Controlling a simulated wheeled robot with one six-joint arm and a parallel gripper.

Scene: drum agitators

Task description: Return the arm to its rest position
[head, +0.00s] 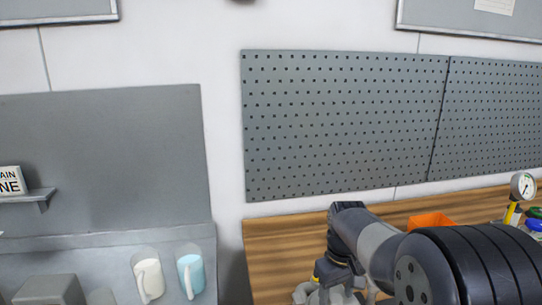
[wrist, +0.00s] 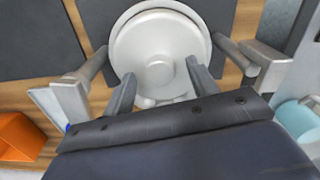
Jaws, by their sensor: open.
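In the wrist view, my gripper (wrist: 160,78) has its dark fingers spread apart. Beyond and between them is a pale round object (wrist: 158,45) with a raised disc in its middle. I cannot tell whether the fingers touch it. In the head view, my arm reaches in from the lower right, with its wrist over the wooden bench (head: 285,253). My gripper (head: 325,292) points down at the bottom edge of that view, and its tips are partly cut off.
A white mug (head: 150,280) and a light blue mug (head: 191,275) stand on the grey surface at left. An orange bin (head: 430,221) and a gauge (head: 522,186) are behind my arm. A pegboard (head: 340,120) covers the wall. Bare bench lies left of my arm.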

